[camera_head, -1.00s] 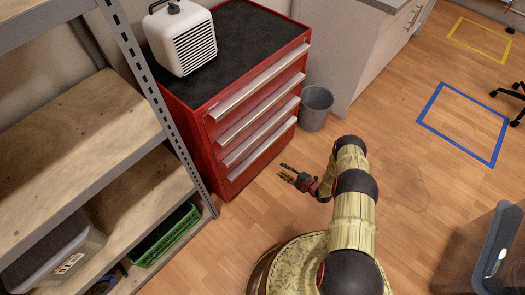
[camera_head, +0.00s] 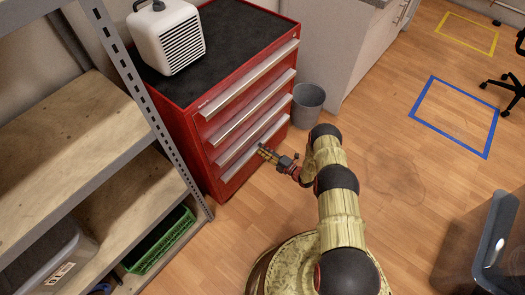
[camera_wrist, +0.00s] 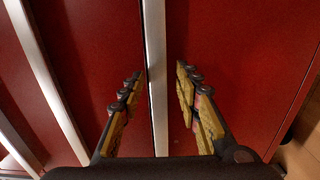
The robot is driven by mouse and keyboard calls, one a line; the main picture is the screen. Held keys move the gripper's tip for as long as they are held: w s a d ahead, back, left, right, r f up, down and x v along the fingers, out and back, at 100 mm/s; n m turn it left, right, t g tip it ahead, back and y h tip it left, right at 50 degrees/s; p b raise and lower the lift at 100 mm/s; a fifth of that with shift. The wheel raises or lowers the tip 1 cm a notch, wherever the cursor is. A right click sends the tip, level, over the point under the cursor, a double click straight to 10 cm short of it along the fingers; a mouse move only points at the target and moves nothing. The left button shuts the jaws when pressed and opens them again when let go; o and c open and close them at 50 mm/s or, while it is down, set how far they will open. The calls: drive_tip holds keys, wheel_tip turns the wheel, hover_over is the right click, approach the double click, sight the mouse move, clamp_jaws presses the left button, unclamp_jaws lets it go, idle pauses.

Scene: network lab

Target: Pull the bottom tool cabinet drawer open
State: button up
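The red tool cabinet (camera_head: 203,157) has several drawers with long silver handles, all closed. The bottom drawer's handle (camera_head: 238,165) runs low across its front. My gripper (camera_head: 264,151) is at the front of the lower drawers, its fingertips overlapping the bottom handle in the head view. In the wrist view, my gripper (camera_wrist: 157,90) is open, with fingers on both sides of a silver handle (camera_wrist: 157,75). Gaps show between the handle and the fingers. This is the handle nearest the floor side, with other handles to its left.
A grey metal shelf (camera_head: 142,103) stands close to the cabinet's left side. A grey waste bin (camera_head: 308,105) stands just right of the cabinet. A white heater (camera_head: 165,38) sits on top. The wooden floor in front of the cabinet (camera_head: 232,218) is clear.

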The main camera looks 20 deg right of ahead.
drive_tip(key=shift+w+a, duration=0.1)
drive_tip(key=shift+w, duration=0.05)
drive_tip(key=shift+c, duration=0.7)
clamp_jaws()
drive_tip(key=shift+f, duration=0.1)
